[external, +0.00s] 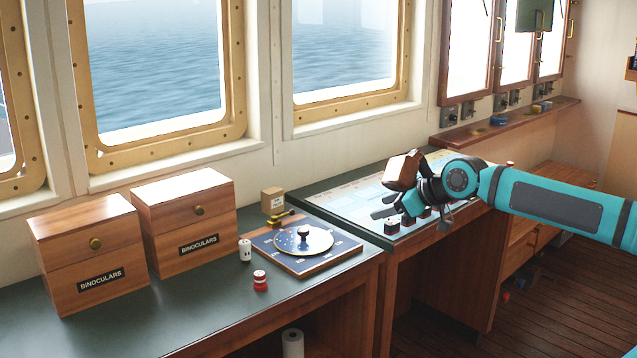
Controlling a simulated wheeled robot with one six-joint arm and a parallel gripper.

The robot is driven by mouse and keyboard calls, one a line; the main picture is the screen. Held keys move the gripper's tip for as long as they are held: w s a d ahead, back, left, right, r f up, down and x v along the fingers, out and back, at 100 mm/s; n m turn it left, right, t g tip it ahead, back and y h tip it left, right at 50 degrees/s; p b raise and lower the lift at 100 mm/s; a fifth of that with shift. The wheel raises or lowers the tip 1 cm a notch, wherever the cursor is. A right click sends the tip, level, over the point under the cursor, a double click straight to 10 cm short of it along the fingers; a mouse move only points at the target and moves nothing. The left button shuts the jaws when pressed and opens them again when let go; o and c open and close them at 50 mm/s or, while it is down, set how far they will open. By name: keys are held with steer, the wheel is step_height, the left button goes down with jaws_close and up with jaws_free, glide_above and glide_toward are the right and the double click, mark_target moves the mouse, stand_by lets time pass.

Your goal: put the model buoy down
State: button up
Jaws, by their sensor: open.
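A small red and white banded piece (260,281), which looks like the model buoy, stands upright on the dark green desk top (205,305), in front of the blue dial board. My gripper (383,206) is over the chart table (358,193), to the right of and apart from that piece. Its dark fingers point left and are open, with nothing seen between them. A small dark block (392,228) is just below the fingers. I cannot tell whether the fingers touch it. My wrist hides part of the chart.
Two wooden binoculars boxes (90,255) (187,225) stand at the left. A white cylinder (245,250), a dial board (280,257) and a small tan box (272,200) are near the piece. The desk's front left is clear. Windows line the back.

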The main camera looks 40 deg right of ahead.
steer(key=s+d+m+t+h, duration=0.1)
steer(key=s+d+m+t, duration=0.1)
steer(key=s, duration=0.5)
steer(key=s+d+m+t+h, duration=0.1)
steer(key=s+d+m+t, duration=0.2)
steer(key=s, duration=0.5)
steer(key=shift+d+r+t, duration=0.15)
steer(key=shift+d+t, duration=0.25)
steer(key=shift+d, duration=0.3)
steer(key=shift+o, duration=0.4)
